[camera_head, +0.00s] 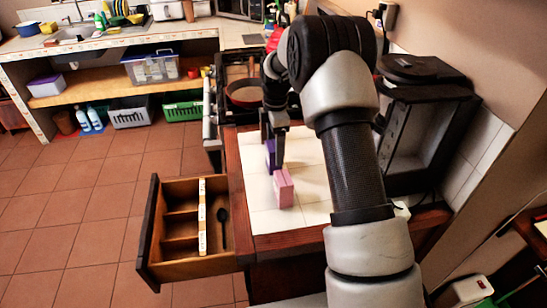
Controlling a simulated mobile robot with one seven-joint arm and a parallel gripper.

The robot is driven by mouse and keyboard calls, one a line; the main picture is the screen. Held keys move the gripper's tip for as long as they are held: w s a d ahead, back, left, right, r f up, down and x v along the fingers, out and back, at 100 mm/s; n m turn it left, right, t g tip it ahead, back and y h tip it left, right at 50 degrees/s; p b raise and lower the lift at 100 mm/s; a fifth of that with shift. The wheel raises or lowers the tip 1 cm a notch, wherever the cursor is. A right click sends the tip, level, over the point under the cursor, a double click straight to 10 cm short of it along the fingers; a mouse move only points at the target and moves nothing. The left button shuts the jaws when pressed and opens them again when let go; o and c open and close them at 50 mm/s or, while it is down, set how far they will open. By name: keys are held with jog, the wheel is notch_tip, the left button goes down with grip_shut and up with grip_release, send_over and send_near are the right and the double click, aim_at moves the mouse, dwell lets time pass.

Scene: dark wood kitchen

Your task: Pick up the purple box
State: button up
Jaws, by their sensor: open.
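The purple box (270,158) stands on the white tiled counter, near its left edge. It is small and partly hidden by a finger of my gripper. My gripper (273,148) points down at the box and is open. One dark finger is in front of the box; the other appears on its far side, partly hidden. I cannot tell whether either finger touches the box.
A pink box (284,188) stands on the counter just in front of the purple box. An open drawer (172,270) juts out below left, holding a dark spoon (222,215). A black coffee machine (425,115) stands at right. A pan (245,94) is on the stove behind.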

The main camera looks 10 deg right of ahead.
jog(key=shift+s+a+f, duration=0.1)
jog(key=shift+a+f, duration=0.05)
jog(key=shift+f, duration=1.2)
jog(key=shift+s+a+f, duration=0.1)
jog(key=shift+a+f, duration=0.05)
jog(key=shift+f, duration=1.15)
jog(key=c, duration=1.2)
